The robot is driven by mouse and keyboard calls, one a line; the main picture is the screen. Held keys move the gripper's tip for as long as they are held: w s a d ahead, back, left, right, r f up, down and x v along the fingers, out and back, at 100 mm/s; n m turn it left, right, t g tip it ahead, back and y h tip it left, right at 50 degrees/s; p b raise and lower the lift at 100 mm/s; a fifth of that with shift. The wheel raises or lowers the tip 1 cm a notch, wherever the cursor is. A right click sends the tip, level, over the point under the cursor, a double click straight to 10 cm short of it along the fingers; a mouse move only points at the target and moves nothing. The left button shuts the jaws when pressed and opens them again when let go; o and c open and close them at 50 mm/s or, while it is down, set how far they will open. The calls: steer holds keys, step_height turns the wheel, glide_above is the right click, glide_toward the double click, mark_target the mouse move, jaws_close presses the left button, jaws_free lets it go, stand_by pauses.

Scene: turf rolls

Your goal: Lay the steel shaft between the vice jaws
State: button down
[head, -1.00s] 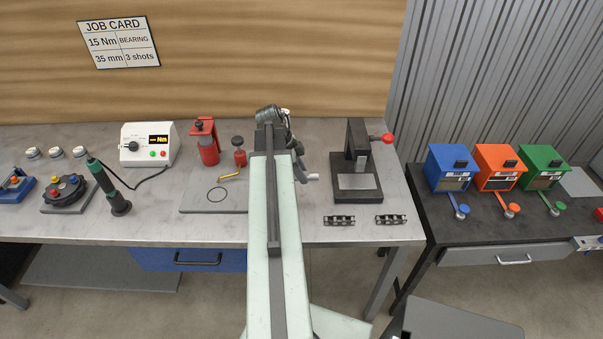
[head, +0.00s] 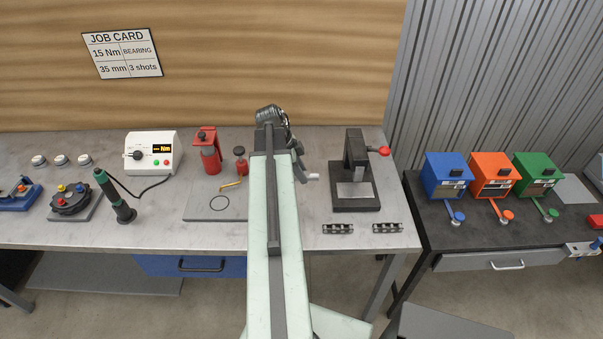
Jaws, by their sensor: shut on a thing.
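My arm reaches from the bottom centre of the head view over the bench. My gripper (head: 284,122) is at its far end, above the back of the bench and partly hidden by my arm. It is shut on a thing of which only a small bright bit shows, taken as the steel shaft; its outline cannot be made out. The vice (head: 300,165) is mostly hidden behind my arm. Only its dark right side and pale handle end (head: 313,177) show, nearer than the gripper. The jaw gap is hidden.
An arbor press (head: 355,175) with a red knob stands right of the vice. Two dark chain-like pieces (head: 338,228) (head: 387,227) lie at the front edge. Coloured boxes (head: 448,172) stand on the right bench.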

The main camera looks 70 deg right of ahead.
steer(key=shift+r+p, duration=2.2)
steer(key=shift+r, duration=0.3)
steer(key=shift+f, duration=0.15)
